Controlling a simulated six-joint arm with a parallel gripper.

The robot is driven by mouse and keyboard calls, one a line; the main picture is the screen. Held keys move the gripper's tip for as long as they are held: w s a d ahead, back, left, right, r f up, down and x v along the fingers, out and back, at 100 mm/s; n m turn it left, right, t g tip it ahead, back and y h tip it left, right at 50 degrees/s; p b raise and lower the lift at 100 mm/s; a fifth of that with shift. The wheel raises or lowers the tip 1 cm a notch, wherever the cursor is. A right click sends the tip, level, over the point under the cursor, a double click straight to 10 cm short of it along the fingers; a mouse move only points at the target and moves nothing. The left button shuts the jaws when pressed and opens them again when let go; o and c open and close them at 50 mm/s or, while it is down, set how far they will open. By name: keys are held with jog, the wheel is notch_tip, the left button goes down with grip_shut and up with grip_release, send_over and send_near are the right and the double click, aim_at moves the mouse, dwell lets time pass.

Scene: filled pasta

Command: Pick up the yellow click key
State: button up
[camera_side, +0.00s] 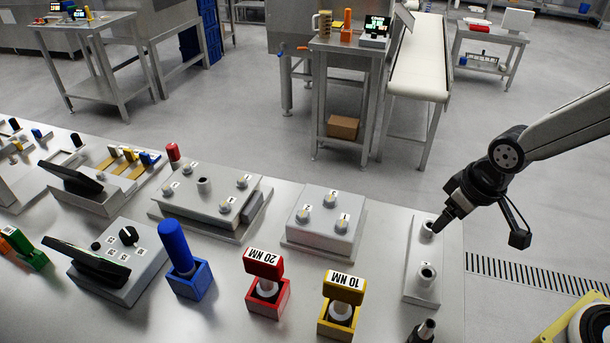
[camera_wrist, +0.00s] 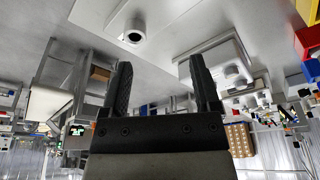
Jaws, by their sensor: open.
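The yellow click key (camera_side: 344,288), labelled 10 NM, stands upright in a yellow square holder (camera_side: 322,323) near the front of the table. Its yellow head sits on a pale shaft. In the wrist view, a yellow piece (camera_wrist: 307,10) at the top right corner seems to be part of this key or holder. My gripper (camera_side: 437,229) is to the right of and behind the key, near the far socket of a grey plate in the side view. In the wrist view my gripper (camera_wrist: 161,72) has its two dark fingers apart with nothing between them.
A red 20 NM key (camera_side: 264,263) stands left of the yellow one, and a blue-handled tool (camera_side: 176,246) further left. The grey plate (camera_side: 412,262) has two sockets. A grey box (camera_side: 327,222) with several knobs is behind. A dark-tipped post (camera_side: 425,331) stands at the front edge.

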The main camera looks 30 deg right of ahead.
jog(key=a+r+n+y, duration=0.15)
jog(key=a+n, duration=0.25)
jog(key=a, duration=0.8)
jog(key=n+y, duration=0.1)
jog(key=n, duration=0.2)
send_near(347, 281)
jog(key=x, duration=0.5)
jog(key=shift+s+d, duration=0.1)
jog(key=shift+x, duration=1.3)
jog(key=shift+x, duration=2.6)
jog(key=shift+r, duration=0.1)
grip_shut()
